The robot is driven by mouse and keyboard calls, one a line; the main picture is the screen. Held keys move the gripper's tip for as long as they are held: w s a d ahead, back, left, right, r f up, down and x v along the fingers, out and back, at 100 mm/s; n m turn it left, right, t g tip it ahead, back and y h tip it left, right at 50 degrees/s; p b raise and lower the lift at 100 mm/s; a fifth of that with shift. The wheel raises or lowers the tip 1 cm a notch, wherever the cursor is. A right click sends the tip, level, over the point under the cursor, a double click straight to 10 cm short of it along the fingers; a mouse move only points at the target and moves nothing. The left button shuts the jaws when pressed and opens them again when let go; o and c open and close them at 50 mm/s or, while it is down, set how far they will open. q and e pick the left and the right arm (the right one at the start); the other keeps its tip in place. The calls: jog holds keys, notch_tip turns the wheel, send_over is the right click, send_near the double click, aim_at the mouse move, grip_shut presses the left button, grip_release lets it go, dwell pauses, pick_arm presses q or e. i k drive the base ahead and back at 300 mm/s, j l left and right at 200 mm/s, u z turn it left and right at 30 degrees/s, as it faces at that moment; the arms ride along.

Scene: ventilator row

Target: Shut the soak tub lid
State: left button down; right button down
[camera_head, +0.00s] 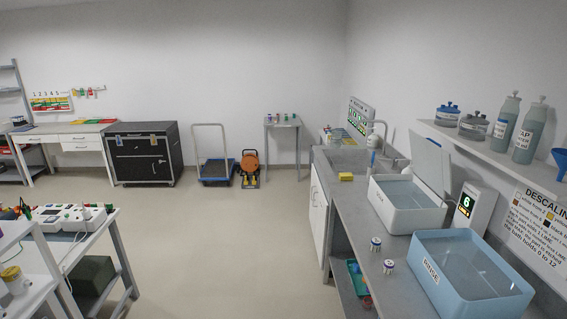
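The soak tub (405,212) is a white, open-topped tub on the grey counter at the right, with a label on its front that is too small to read surely. Its pale lid (430,165) stands raised and tilted back along the tub's right side, toward the wall. The inside of the tub shows. Neither of my grippers is in the head view, and nothing touches the lid.
A blue tub marked RINSE (465,285) stands nearer on the counter (352,207). A display reading 6 (466,205), two small vials (376,244) and a yellow sponge (346,177) are close by. A shelf with bottles (501,127) overhangs the right. The floor (220,245) left of the counter is clear.

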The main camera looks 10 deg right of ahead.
aim_at(431, 164)
jog(key=i+j+z, duration=0.1)
jog(key=i+z, duration=0.15)
jog(key=i, duration=0.3)
jog(key=i+j+z, duration=0.2)
jog(key=i, duration=0.4)
